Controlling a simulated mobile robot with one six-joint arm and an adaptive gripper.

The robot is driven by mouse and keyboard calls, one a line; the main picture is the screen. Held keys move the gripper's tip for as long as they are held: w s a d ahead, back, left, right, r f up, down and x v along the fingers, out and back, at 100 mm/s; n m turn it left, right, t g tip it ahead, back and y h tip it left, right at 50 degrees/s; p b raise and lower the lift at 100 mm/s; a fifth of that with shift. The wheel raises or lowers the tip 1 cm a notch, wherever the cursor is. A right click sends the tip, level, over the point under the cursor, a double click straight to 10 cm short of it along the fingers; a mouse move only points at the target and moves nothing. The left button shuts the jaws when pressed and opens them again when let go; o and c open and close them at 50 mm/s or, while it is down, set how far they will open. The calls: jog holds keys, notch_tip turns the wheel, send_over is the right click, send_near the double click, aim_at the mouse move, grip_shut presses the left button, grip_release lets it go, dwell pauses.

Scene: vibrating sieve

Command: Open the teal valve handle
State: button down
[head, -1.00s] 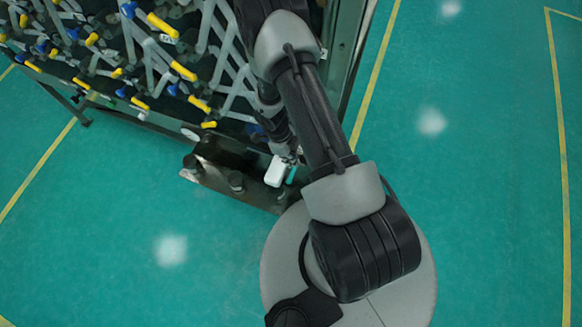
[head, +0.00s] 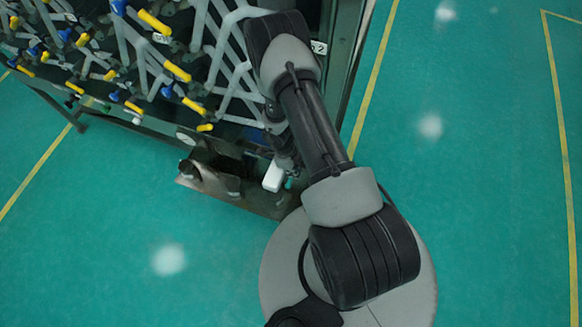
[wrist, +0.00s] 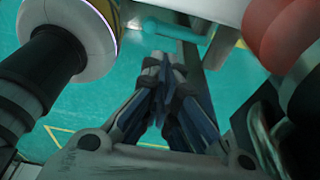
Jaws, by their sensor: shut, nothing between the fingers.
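The teal valve handle (wrist: 182,30) shows at the top middle of the wrist view, a short bar under a white part. In the head view only a small teal bit (head: 288,183) shows beside a white block (head: 273,177), mostly covered by my arm. My gripper (wrist: 160,65) is shut and empty in the wrist view. Its fingertips point up toward the handle and appear just below it; I cannot tell whether they touch. In the head view my gripper is hidden behind or among the arm links.
A round gauge-like part (wrist: 95,60) with a black stem stands at the left in the wrist view; a red rounded part (wrist: 283,30) is at upper right. The rack (head: 345,80) holds several yellow-handled levers (head: 178,71). Open green floor (head: 470,220) lies to the right.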

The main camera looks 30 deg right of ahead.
jog(key=f, duration=0.2)
jog(key=f+b, duration=0.1)
jog(key=f, duration=0.2)
jog(key=shift+w+a, duration=0.15)
jog(key=shift+w, duration=0.05)
jog(key=shift+w+f+b, duration=0.1)
jog(key=shift+f+b, duration=0.05)
jog(key=shift+b, duration=0.25)
jog(key=shift+a, duration=0.1)
jog(key=shift+h, duration=0.3)
